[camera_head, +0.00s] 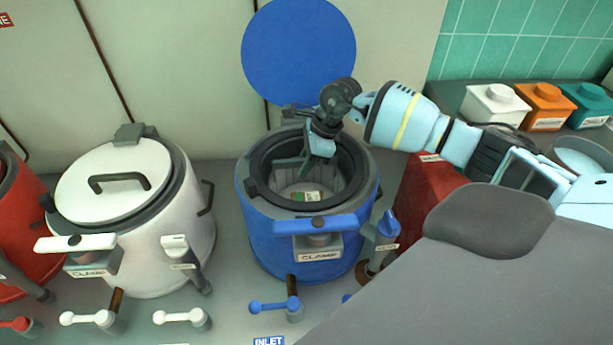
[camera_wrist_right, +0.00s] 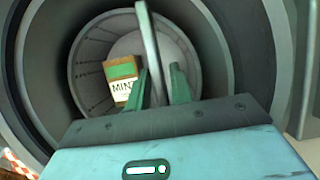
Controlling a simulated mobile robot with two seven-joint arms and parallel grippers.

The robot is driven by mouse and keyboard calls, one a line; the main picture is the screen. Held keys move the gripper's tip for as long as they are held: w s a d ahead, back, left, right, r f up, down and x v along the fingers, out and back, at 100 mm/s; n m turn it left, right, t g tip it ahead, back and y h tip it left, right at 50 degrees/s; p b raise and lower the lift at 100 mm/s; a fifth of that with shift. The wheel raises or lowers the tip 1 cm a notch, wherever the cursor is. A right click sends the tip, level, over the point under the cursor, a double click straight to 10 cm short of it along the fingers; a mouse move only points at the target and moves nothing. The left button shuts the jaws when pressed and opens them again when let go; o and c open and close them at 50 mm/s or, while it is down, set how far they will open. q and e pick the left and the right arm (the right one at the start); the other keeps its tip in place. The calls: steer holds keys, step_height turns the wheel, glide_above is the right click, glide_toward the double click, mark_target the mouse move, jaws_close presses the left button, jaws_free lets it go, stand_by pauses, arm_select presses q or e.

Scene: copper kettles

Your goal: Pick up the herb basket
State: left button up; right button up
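The herb basket (camera_head: 338,184) is a grey round basket sitting inside the open blue kettle (camera_head: 262,225). It also shows in the right wrist view (camera_wrist_right: 88,48), with a green and brown packet marked MINT (camera_wrist_right: 122,82) in it. The packet also shows in the head view (camera_head: 306,196). A flat grey handle bar (camera_wrist_right: 147,35) crosses over the basket. My right gripper (camera_head: 306,166) reaches down into the kettle's mouth. Its green fingers (camera_wrist_right: 157,75) stand open on either side of the bar, with a gap seen on the right. My left gripper is not in view.
The kettle's round blue lid (camera_head: 298,50) stands raised behind it. A white kettle (camera_head: 113,180) with its lid shut is on the left, a red one (camera_head: 20,235) beyond. White, orange and teal canisters stand back right.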

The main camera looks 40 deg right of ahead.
jaws_close()
stand_by(1.1)
